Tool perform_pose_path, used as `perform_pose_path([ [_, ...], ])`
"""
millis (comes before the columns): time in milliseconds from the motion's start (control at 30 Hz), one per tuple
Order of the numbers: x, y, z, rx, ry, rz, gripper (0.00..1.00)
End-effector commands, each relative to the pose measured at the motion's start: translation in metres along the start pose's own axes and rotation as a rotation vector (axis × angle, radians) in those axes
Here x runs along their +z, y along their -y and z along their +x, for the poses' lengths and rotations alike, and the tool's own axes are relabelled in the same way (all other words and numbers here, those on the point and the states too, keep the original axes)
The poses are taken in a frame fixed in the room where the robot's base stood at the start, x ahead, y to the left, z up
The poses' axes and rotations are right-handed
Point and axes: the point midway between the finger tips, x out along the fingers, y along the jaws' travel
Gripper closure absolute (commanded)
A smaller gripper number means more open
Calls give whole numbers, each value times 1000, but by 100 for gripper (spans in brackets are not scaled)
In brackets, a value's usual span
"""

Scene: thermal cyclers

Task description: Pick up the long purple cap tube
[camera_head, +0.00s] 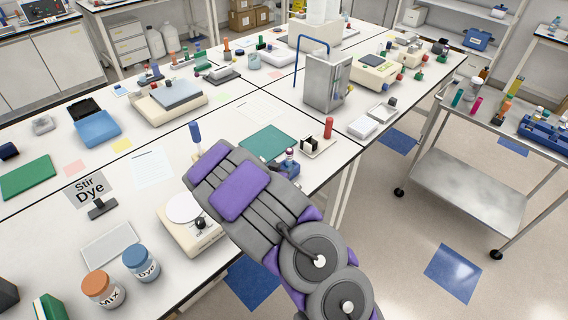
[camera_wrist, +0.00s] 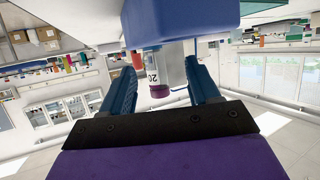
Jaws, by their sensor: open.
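The tube with the purple cap (camera_wrist: 159,91) shows in the wrist view, which looks upside down. It has a pale body with a dark-lettered label and stands at a blue block (camera_wrist: 180,20), which looks like its holder. My gripper (camera_wrist: 160,69) is open, with one blue finger on each side of the tube. Gaps show between the fingers and the tube, so I see no grip. In the head view, a small blue holder with a tube (camera_head: 289,161) stands just beyond my arm, probably the same one. My gripper's fingers are not clearly visible there.
The long white bench holds a balance-like device (camera_head: 192,232), a green mat (camera_head: 268,141), a white rack with a red-capped tube (camera_head: 328,128) and a metal box (camera_head: 326,80). A steel cart (camera_head: 470,182) stands at the right, with open floor between.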

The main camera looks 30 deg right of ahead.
Motion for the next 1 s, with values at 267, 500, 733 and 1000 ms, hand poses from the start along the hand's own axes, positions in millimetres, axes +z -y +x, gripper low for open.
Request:
perform_pose_path([
  [267, -8, 1, 23, 3, -4, 6, 39],
  [500, -10, 9, 43, 3, -8, -1, 39],
  [733, -10, 5, 51, 3, -3, 0, 39],
  [1000, -11, 2, 54, 2, 0, 3, 54],
])
